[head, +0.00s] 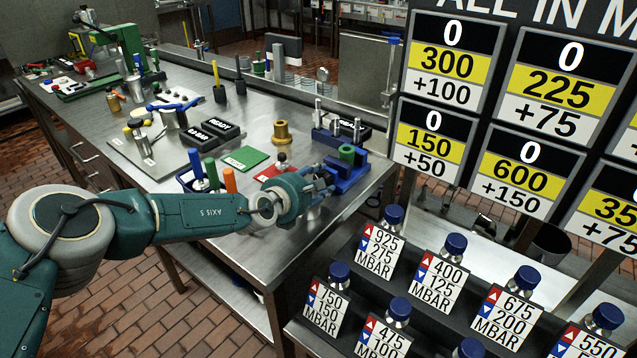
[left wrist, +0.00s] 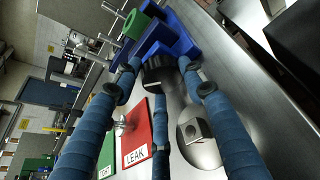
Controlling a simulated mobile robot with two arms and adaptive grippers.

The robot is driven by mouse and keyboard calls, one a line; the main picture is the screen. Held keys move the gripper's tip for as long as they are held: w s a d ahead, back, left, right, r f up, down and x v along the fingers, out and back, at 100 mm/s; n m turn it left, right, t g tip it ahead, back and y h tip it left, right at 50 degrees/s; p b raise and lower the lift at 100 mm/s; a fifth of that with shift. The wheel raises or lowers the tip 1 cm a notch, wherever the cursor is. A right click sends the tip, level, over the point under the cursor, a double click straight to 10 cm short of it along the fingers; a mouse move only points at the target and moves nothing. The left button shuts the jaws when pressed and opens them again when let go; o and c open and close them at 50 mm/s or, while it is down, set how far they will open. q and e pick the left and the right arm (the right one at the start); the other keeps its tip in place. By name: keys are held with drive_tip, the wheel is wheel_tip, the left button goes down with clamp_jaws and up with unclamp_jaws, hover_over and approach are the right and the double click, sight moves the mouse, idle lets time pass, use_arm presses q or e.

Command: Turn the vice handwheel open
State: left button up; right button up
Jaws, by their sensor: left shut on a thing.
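The blue vice (head: 350,178) stands at the near right corner of the steel bench, with a green cylinder (head: 347,153) in it. In the left wrist view the vice (left wrist: 183,42) is ahead of the fingers, with the green cylinder (left wrist: 137,22) at its upper left. The black handwheel (left wrist: 156,76) is on its near side. My left gripper (head: 322,181) reaches the vice from the left; its fingers (left wrist: 160,78) are shut around the handwheel. In the head view the gripper mostly hides the handwheel. My right gripper is out of view.
Red (head: 272,171) and green (head: 246,158) cards lie left of the vice; the red one reads LEAK in the wrist view. A brass flanged part (head: 282,133) stands behind. Gauge labels and blue-capped knobs (head: 456,244) fill the right.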

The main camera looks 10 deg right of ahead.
use_arm(q)
drive_tip(key=shift+s+f+n+g, duration=0.1)
drive_tip(key=shift+f+n+g, duration=0.2)
drive_tip(key=shift+f, duration=0.05)
drive_tip(key=o, duration=1.1)
drive_tip(key=shift+a, duration=0.1)
drive_tip(key=shift+r, duration=0.15)
drive_tip(key=shift+s+a+r, duration=0.2)
drive_tip(key=shift+s+a, duration=0.05)
drive_tip(key=shift+a, duration=0.1)
drive_tip(key=v, duration=1)
drive_tip(key=shift+f, duration=0.25)
drive_tip(key=shift+s+a+r, duration=0.15)
drive_tip(key=shift+s+a, duration=0.2)
drive_tip(key=shift+s, duration=0.05)
